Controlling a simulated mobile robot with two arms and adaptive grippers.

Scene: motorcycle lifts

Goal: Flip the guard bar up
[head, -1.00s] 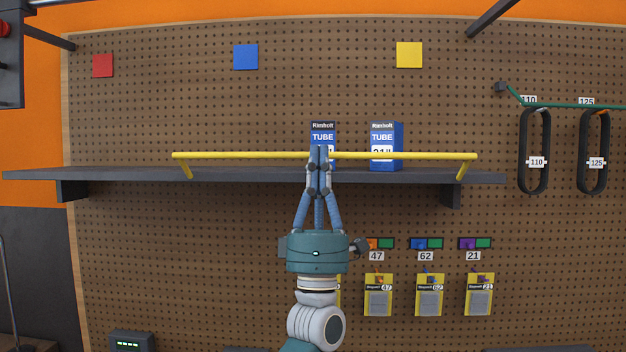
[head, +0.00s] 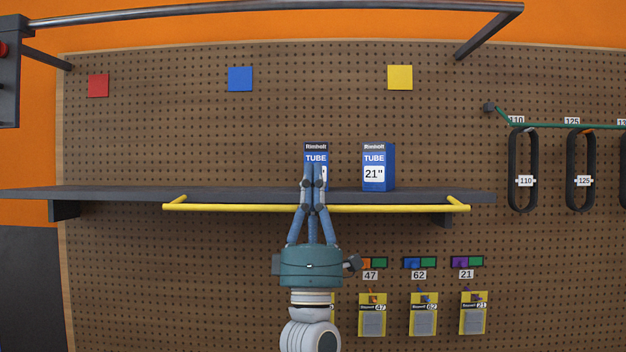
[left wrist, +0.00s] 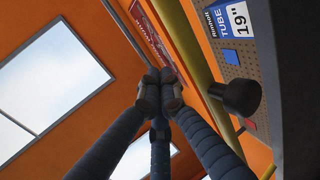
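The yellow guard bar (head: 400,208) runs along the front of the dark shelf (head: 100,192). Its short end arms slope down and outward from the shelf, and the bar lies just below the shelf's top. My left gripper (head: 313,166) points up in front of the bar, its fingertips above the bar and in front of a blue tube box. Its fingers are together with nothing visible between them and hide a short piece of the bar. In the left wrist view the closed fingertips (left wrist: 160,78) are left of the bar (left wrist: 197,62). My right gripper is not in view.
Two blue tube boxes stand on the shelf; the right one (head: 377,168) reads 21". A grey metal frame (head: 300,8) crosses the top. Black loops (head: 523,172) hang at right, and yellow cards (head: 424,315) hang below the shelf on the pegboard (head: 180,130).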

